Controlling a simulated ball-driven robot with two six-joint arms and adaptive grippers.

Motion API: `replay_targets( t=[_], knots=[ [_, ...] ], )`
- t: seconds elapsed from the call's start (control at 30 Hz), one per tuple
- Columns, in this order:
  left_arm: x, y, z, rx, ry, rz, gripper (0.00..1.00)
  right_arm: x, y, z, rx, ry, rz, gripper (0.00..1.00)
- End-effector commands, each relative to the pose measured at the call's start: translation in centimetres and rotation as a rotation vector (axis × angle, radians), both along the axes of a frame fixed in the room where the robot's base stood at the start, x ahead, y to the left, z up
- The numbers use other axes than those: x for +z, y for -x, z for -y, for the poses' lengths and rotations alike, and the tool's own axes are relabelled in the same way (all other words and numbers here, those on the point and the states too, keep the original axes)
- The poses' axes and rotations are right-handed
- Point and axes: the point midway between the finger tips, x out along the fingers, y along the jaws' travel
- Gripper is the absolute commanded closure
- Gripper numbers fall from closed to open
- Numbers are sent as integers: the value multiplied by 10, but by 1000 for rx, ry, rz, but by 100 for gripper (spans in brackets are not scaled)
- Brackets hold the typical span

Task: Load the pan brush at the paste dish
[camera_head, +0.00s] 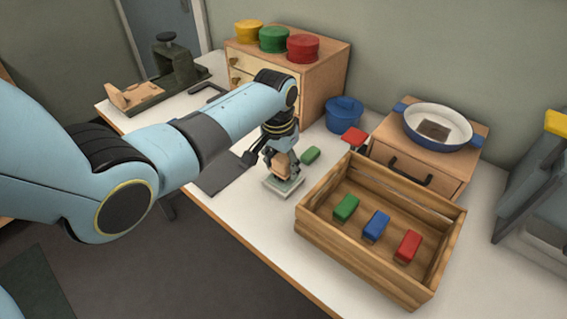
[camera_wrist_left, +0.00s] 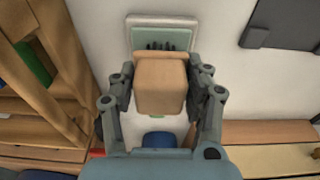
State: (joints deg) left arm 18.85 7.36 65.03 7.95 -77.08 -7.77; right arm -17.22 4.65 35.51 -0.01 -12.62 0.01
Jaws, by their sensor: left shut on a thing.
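My left gripper (camera_head: 281,158) is shut on the pan brush, a tan wooden block (camera_head: 280,168) with dark bristles. The block (camera_wrist_left: 160,88) fills the space between the fingers in the left wrist view, with the bristles (camera_wrist_left: 162,45) showing past its far edge. The paste dish (camera_head: 285,187) is a small, shallow pale tray with pale green paste. It lies on the table directly below the brush and also shows in the wrist view (camera_wrist_left: 137,22). I cannot tell whether the bristles touch the paste. My right gripper is not in view.
A wooden crate (camera_head: 347,248) with green, blue and red blocks stands close on the right. Behind are a blue lidded pot (camera_head: 344,113), loose green (camera_head: 310,155) and red pieces, and a pan (camera_head: 467,143) on a small cabinet. A dark mat (camera_head: 218,174) lies left of the dish.

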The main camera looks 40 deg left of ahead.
Motion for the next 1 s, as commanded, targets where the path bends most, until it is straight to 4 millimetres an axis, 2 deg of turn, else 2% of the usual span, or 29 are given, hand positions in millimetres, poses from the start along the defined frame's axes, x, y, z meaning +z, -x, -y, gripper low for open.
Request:
replay_targets(
  t=[1.0],
  knots=[
    [-9, 0, 0, 0, 0, 0, 77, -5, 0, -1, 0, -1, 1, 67]
  ],
)
